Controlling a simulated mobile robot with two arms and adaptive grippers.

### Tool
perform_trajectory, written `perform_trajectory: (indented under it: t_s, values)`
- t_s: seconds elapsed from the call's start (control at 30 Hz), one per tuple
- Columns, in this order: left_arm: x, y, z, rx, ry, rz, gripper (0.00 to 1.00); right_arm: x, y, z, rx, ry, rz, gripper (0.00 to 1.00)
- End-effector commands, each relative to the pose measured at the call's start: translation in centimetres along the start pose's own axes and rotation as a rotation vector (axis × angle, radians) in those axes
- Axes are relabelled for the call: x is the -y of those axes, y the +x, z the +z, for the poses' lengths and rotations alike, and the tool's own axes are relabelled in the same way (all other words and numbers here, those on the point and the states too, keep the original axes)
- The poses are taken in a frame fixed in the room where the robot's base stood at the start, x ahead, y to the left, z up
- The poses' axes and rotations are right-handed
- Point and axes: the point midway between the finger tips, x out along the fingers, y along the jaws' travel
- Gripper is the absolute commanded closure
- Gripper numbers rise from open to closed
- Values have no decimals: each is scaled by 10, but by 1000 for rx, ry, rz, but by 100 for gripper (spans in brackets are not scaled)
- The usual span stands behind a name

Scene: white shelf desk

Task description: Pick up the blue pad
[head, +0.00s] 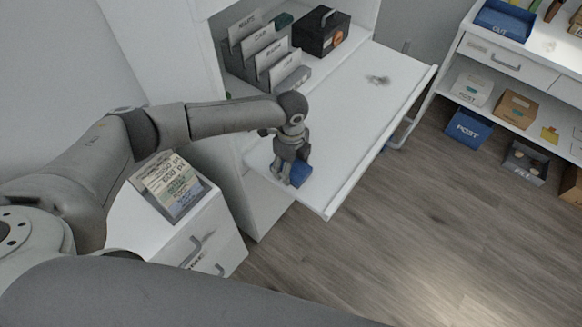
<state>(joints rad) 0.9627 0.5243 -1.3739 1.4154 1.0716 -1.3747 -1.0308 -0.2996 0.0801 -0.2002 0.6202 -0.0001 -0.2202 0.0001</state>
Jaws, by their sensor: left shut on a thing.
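The blue pad (301,174) is at the near left corner of the white fold-out desk surface (360,110). My left gripper (287,181) points down over it and is shut on it. The fingers hide the pad's left part. I cannot tell whether the pad touches the desk or is lifted slightly. My right gripper is not in view.
A grey file sorter (262,55) with labelled cards and a black box (321,31) stand at the back of the desk. A white drawer cabinet (195,243) with a tray of papers (171,185) is below left. Shelves with bins (469,128) stand at right. The desk's middle is mostly clear.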

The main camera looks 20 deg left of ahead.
Motion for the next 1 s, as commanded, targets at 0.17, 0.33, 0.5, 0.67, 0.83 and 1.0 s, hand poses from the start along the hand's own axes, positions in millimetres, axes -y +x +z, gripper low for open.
perform_trajectory:
  t_s: [0.17, 0.33, 0.5, 0.67, 0.83, 1.0]
  values:
    - [-5, -29, -5, -2, 4, -3, 62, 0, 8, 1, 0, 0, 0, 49]
    - [-26, -62, -23, -1, 5, -5, 62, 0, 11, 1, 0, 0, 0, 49]
    - [-53, -88, -47, -1, 7, -2, 62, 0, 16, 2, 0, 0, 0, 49]
    - [-76, -102, -68, -1, 5, -2, 62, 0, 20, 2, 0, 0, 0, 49]
    - [-95, -114, -84, 0, 3, -2, 62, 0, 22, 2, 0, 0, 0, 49]
    - [-103, -119, -91, 0, 0, -1, 62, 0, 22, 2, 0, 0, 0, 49]
